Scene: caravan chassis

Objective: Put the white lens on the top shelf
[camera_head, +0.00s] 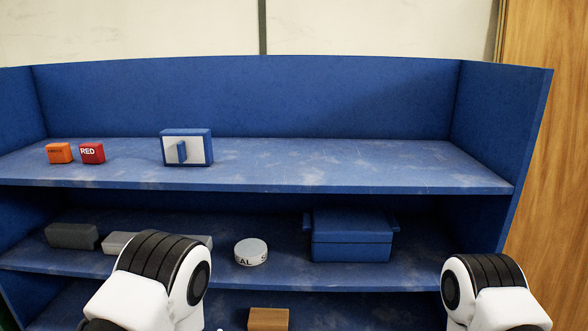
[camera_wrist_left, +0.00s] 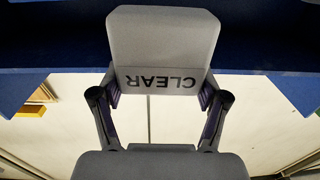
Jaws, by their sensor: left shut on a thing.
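The white lens (camera_wrist_left: 162,40) shows in the left wrist view as a pale grey-white block marked CLEAR. My left gripper (camera_wrist_left: 160,88) is shut on it, with one finger at each side of its lettered end. In the head view neither the lens nor either gripper can be seen; only my arm links show at the bottom left and bottom right. The top shelf (camera_head: 330,174) is blue and runs across the whole blue rack. An orange lens (camera_head: 59,153) and a red lens (camera_head: 92,153) stand side by side at its left.
A blue-and-white switch box (camera_head: 187,148) stands on the top shelf right of the red lens; the shelf's right half is clear. The shelf below holds a dark grey block (camera_head: 72,237), a light grey bar (camera_head: 119,243), a round tin (camera_head: 251,252) and a blue toolbox (camera_head: 351,237).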

